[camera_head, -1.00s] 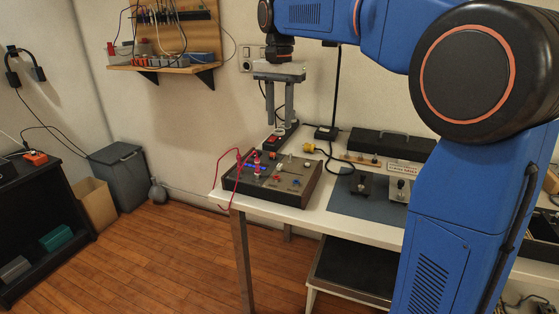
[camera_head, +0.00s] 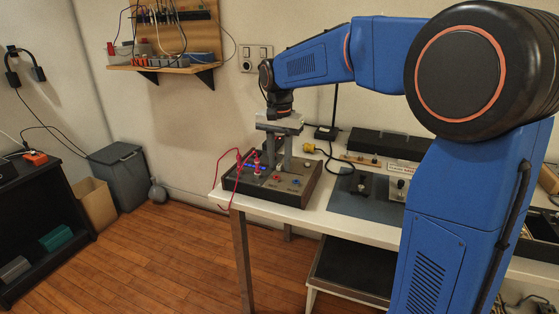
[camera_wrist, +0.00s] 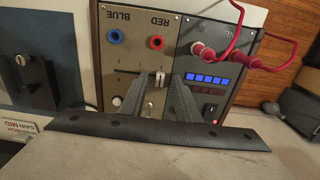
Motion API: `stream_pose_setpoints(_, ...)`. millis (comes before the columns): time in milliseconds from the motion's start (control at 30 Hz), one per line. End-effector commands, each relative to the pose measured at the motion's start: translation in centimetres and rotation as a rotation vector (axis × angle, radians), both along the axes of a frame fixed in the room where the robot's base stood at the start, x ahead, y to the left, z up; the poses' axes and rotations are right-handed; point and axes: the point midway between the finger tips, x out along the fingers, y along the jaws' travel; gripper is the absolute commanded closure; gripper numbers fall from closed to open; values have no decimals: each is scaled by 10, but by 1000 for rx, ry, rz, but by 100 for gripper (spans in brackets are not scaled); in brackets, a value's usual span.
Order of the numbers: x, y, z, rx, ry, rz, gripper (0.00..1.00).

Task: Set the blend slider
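The control box (camera_head: 310,190) stands on the left end of the white table, with a grey face and dark wooden sides. In the wrist view its grey panel (camera_wrist: 131,64) carries a blue socket (camera_wrist: 115,37), a red socket (camera_wrist: 156,42) and a slider slot. A pale slider cap (camera_wrist: 160,79) shows between my fingertips. My gripper (camera_head: 278,164) points down over the box. It also shows in the wrist view (camera_wrist: 158,82), with its fingers apart on either side of the cap. I cannot tell whether they touch it. The fingers hide part of the slot.
Red leads (camera_wrist: 236,40) plug into the neighbouring module, beside a blue lit display (camera_wrist: 208,79). A yellow plug (camera_head: 309,148) lies behind the box. A blue-grey mat (camera_head: 345,204) with small fixtures and a black case (camera_head: 390,145) lie to the right.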

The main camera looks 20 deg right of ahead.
Motion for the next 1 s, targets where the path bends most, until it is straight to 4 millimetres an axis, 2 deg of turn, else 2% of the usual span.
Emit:
stream_pose_setpoints(267,0,0,-1,0,0,0,70)
stream_pose_setpoints(300,0,0,-1,0,0,0,80)
stream_pose_setpoints(400,0,0,-1,0,0,0,100)
stream_pose_setpoints(667,-4,-6,0,0,0,-2,100)
stream_pose_setpoints(1000,-39,-54,0,-1,-1,-3,100)
